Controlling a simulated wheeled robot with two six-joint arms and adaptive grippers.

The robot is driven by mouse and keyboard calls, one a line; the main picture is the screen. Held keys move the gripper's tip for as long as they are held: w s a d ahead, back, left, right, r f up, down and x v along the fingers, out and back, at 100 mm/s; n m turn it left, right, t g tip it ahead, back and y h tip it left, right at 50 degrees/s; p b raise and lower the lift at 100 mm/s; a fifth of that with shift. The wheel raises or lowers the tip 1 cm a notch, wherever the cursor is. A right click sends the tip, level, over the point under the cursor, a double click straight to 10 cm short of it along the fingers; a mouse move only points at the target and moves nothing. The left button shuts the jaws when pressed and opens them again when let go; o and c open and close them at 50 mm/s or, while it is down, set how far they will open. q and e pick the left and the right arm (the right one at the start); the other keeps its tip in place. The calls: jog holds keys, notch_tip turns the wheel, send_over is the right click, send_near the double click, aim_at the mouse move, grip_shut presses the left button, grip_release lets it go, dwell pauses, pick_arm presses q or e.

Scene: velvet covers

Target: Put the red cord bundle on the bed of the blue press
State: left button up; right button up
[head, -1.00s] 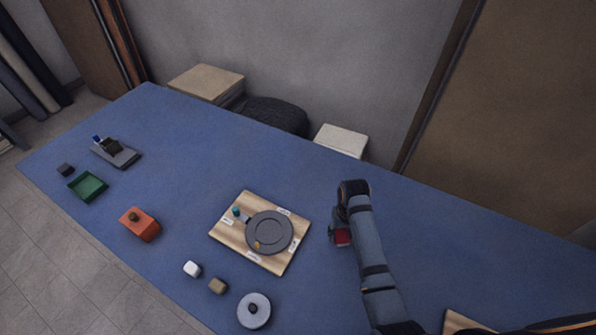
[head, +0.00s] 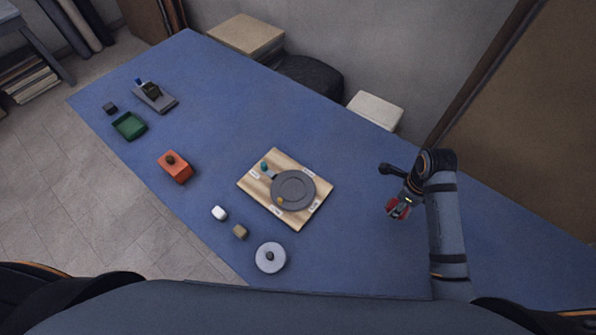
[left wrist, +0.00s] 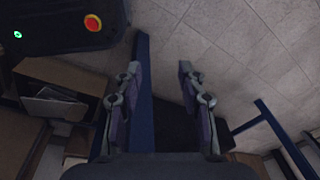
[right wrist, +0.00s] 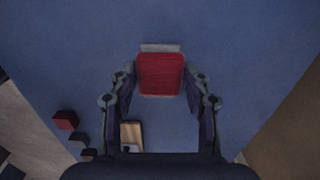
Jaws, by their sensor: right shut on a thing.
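My right gripper (head: 396,203) is shut on the red cord bundle (head: 399,209), over the right part of the table. In the right wrist view the bundle (right wrist: 160,75) is a red block between the fingertips, with a pale strip at its far edge. The press (head: 155,95) stands at the table's far left end. It has a flat grey base, a dark upper part and a small blue piece on top; its bed is too small to make out. My left gripper (left wrist: 160,78) is open and empty over the floor, outside the head view.
On the blue table (head: 350,255) are a green tray (head: 129,126), an orange box (head: 175,167), a wooden board (head: 297,219) with a grey disc, a white block (head: 219,213), a tan block (head: 240,231) and a pale round lid (head: 270,257). The table right of the board is clear.

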jog(key=shift+w, duration=0.1)
jog(key=w+a+f+p, duration=0.2)
jog(key=w+a+f, duration=0.2)
jog(key=w+a, duration=0.3)
send_over(350, 198)
jog(key=f, duration=0.4)
jog(key=shift+s+d+f, duration=0.3)
jog(key=shift+s, duration=0.05)
jog(key=shift+w+a+f, duration=0.25)
jog(key=shift+f, duration=0.25)
notch_tip(350, 198, down, 4)
jog(key=shift+w+a+r, duration=0.1)
jog(key=shift+a+r, duration=0.05)
jog(key=shift+r, duration=0.05)
pick_arm(q)
jog(key=shift+s+r, duration=0.75)
